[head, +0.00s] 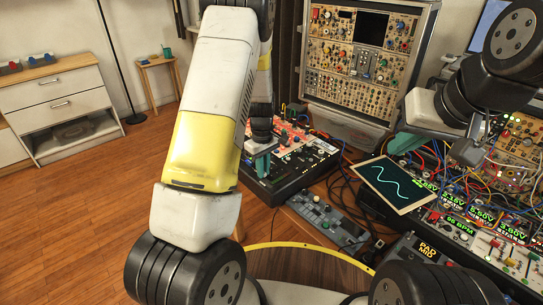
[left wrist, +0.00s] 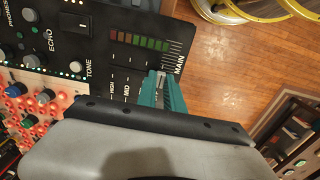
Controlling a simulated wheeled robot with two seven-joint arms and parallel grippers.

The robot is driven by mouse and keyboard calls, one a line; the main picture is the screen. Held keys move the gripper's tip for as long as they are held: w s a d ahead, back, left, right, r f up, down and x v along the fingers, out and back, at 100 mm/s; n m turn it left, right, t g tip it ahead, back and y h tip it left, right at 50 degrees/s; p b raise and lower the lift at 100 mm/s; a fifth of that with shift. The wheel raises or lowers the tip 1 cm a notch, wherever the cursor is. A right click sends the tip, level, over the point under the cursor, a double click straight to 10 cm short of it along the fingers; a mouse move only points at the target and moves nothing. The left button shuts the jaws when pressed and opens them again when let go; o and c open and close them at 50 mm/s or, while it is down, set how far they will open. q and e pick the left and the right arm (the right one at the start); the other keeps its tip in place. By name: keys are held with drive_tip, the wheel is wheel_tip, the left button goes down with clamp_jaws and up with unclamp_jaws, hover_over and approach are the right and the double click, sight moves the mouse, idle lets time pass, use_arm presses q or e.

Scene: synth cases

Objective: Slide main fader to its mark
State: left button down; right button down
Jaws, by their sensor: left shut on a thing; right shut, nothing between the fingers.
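A black mixer panel (head: 290,178) lies on the desk. The left wrist view shows its face (left wrist: 95,75), with the word MAIN (left wrist: 179,64) beside a lit level meter and a row of tick lines. My left gripper (head: 262,165) is over the mixer's near left part. Its teal fingers (left wrist: 161,88) are shut on the main fader next to the MAIN label. The fingers hide most of the fader and its slot, and I cannot make out its mark. My right gripper (head: 404,143) is shut and empty, above the gear on the right.
A tablet with a wave trace (head: 394,184) stands right of the mixer. A grey box with knobs (head: 327,222) lies in front. A modular synth rack (head: 365,60) stands behind. Patch cables and modules (head: 470,205) crowd the right. Wooden floor (head: 110,200) is clear at left.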

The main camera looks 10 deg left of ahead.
sight(274, 171)
use_arm(q)
drive_tip(key=w+d, duration=0.1)
drive_tip(key=w, duration=0.1)
drive_tip(key=w+d, duration=0.2)
drive_tip(key=c, duration=1.4)
unclamp_jaws()
drive_tip(key=shift+c, duration=0.2)
drive_tip(key=shift+r, duration=0.1)
wheel_tip(274, 171, up, 8)
